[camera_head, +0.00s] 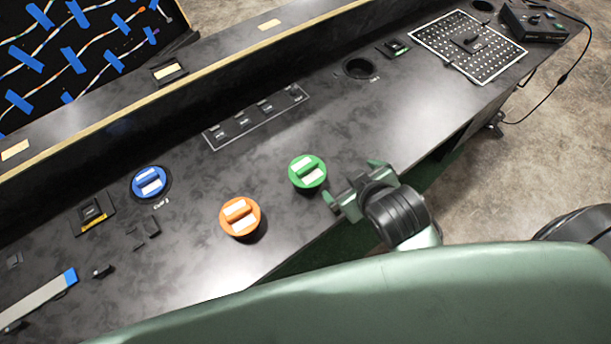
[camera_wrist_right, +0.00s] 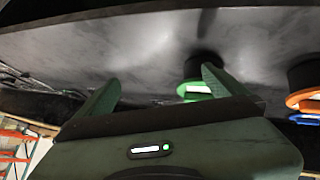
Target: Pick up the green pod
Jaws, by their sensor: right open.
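The green pod (camera_head: 307,172) is round with a raised bar and white patches on top. It stands on the dark console (camera_head: 290,225) near its front edge. My right gripper (camera_head: 352,184) is open and empty, just right of the pod in the head view. In the right wrist view the green pod (camera_wrist_right: 194,88) shows beyond the right-hand finger, which partly covers it, so it is off-centre from the gap between the fingertips (camera_wrist_right: 158,88). I cannot tell whether the finger touches it. My left gripper is not in view.
An orange pod (camera_head: 240,217) stands left of the green one, and a blue pod (camera_head: 149,182) sits in a round socket farther left. An empty round socket (camera_head: 360,68) lies farther back. A perforated plate (camera_head: 467,46) is at upper right. The console between is mostly clear.

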